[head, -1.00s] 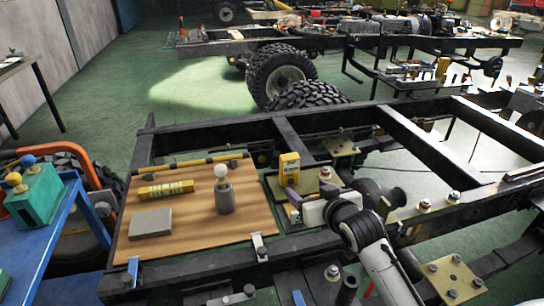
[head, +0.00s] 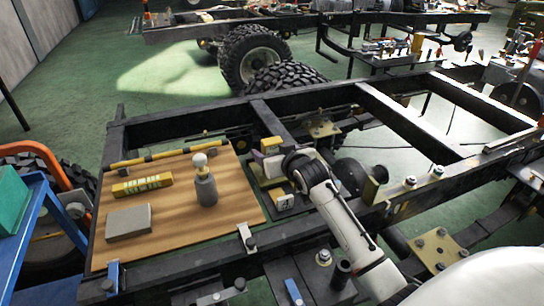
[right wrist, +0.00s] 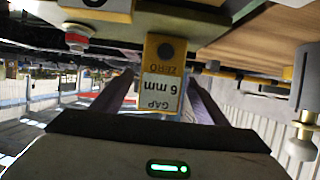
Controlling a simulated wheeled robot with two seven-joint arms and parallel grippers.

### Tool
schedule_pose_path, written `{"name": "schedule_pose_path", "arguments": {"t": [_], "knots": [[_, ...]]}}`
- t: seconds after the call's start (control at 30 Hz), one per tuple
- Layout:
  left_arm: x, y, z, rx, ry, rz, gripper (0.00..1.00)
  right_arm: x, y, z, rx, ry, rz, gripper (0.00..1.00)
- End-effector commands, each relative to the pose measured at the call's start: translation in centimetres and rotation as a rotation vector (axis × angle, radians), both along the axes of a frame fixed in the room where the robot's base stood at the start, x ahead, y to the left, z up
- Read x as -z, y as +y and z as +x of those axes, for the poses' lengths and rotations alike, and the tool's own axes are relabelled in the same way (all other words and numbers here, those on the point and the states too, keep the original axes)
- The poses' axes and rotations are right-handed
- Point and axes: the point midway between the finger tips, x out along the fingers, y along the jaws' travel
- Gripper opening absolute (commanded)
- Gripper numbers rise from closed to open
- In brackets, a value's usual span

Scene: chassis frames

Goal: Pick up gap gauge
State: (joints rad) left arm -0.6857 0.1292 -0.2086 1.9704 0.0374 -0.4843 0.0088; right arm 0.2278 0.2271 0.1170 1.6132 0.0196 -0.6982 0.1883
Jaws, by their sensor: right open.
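The gap gauge (right wrist: 161,88) is a yellow block with a white label reading "GAP 6 mm" and "ZERO", upside down in the right wrist view. In the head view only a yellow part of the gauge (head: 271,144) shows behind my right gripper (head: 261,159). In the right wrist view the gripper's two purple fingers (right wrist: 160,97) are open, one on each side of the gauge. I cannot tell whether they touch it. My left gripper is not in view.
A yellow block marked "4" (head: 284,202) sits just in front of my right gripper. A wooden board (head: 180,235) to the left holds a grey bottle-shaped piece (head: 206,190), a yellow block (head: 142,185) and a grey slab (head: 129,221). Black chassis rails (head: 190,125) surround them.

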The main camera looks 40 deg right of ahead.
Motion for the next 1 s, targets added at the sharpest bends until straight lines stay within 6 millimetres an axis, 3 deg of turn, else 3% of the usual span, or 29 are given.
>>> {"name": "schedule_pose_path", "arguments": {"t": [0.27,0.6,0.83,1.0], "knots": [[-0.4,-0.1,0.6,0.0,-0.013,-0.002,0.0,0.2,-0.1,0.4,-0.001,-0.001,-0.001,0.67],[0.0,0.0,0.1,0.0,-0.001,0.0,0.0,0.1,-0.1,0.4,-0.001,-0.002,0.0,0.15],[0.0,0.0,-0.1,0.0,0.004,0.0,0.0,-0.3,-0.1,0.4,0.0,-0.003,-0.001,0.15],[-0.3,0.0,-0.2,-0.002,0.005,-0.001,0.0,-2.9,-0.1,0.5,0.0,-0.008,-0.003,0.15]]}}
